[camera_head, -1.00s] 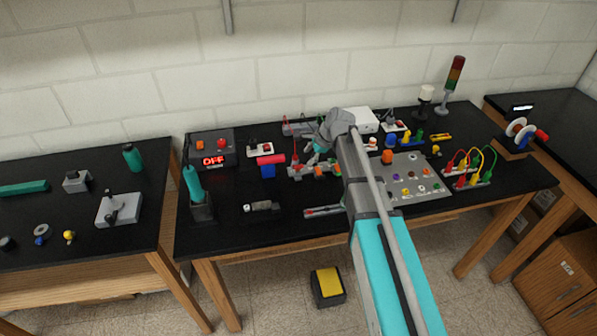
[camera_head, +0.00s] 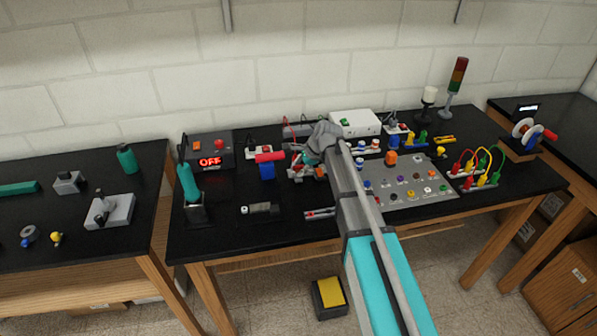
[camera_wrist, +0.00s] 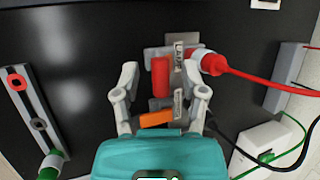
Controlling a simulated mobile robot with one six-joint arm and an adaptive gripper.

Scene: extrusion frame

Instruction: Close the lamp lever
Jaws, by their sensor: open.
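My gripper (camera_head: 308,160) reaches down over the middle of the black table in the head view. In the wrist view my gripper (camera_wrist: 161,72) is open, one finger on each side of a red lever (camera_wrist: 160,77). The label plate (camera_wrist: 180,52) beside it seems to read LAMP. An orange lever (camera_wrist: 157,118) lies nearer my palm, beside a second label I cannot read. A red plug (camera_wrist: 207,62) with a red cable sits right of the red lever. I cannot tell whether the fingers touch the lever. In the head view my gripper partly hides the lever unit.
A black cable and a white box (camera_wrist: 262,145) lie to the right in the wrist view. A grey strip with red and black sockets (camera_wrist: 28,100) is at left. In the head view a red and blue part (camera_head: 267,166) stands left of my gripper, and a grey panel (camera_head: 410,195) right.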

